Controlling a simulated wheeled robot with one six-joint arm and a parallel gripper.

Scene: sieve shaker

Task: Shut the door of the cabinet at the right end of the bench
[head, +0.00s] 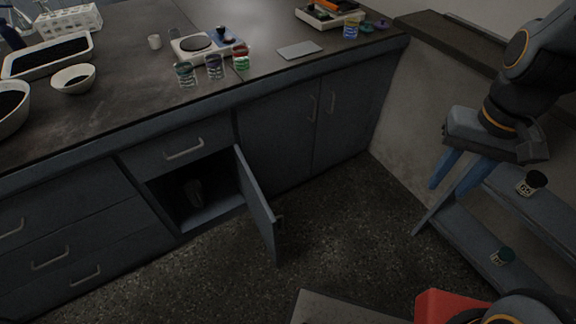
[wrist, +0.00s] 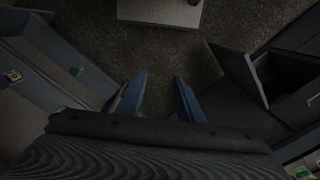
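The door also shows in the wrist view (wrist: 236,70) at the right. Right of this opening, a pair of doors (head: 312,125) at the bench's right end looks shut. My gripper (head: 428,207) is at the right, well apart from the open door. Its blue fingers are spread and empty, also in the wrist view (wrist: 159,96).
A low shelf unit (head: 540,220) with dark-lidded jars (head: 532,183) stands at the right, close to my gripper. The speckled floor (head: 340,225) between door and gripper is clear. Glass jars (head: 214,67), a balance (head: 196,45) and trays stand on the bench top.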

